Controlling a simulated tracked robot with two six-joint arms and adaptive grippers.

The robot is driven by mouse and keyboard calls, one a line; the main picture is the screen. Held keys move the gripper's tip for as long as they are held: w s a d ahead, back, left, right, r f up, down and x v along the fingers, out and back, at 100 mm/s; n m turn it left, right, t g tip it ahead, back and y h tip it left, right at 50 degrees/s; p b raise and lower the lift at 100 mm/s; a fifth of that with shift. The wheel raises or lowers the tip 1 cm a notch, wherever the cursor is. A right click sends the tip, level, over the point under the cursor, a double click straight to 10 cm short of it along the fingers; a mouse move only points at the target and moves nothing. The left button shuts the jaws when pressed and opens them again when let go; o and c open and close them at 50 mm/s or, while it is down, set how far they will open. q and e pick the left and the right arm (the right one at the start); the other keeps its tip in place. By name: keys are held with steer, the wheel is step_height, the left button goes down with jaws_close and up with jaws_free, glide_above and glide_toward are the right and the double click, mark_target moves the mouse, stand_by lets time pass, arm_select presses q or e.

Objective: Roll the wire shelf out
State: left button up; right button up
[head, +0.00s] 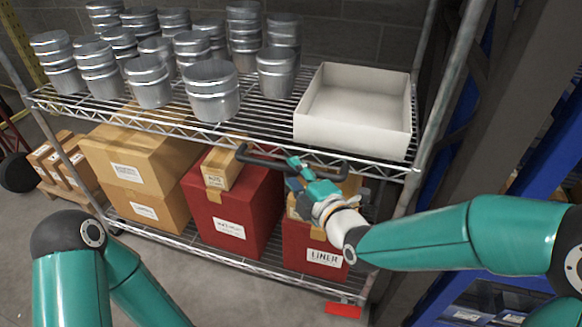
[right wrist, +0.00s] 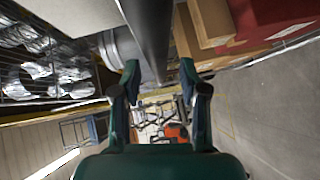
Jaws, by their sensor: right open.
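The wire shelf (head: 265,130) is a silver wire rack shelf holding metal cans and a white tray. A dark handle bar (head: 262,160) runs along its front edge. In the right wrist view a dark bar (right wrist: 151,35) lies between the fingertips. My right gripper (head: 293,172) is at the handle bar, below the shelf edge; it also shows in the right wrist view (right wrist: 158,76). Its fingers are open on either side of the bar, and I cannot tell whether they touch it. My left arm shows at lower left, but its gripper is out of view.
Several metal cans (head: 211,92) stand on the shelf, with an open white tray (head: 352,112) at its right. Below are cardboard boxes (head: 128,160) and red boxes (head: 262,196). A rack post (head: 447,80) stands at the right. Floor in front is clear.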

steer(key=shift+x, duration=1.3)
jaws_close()
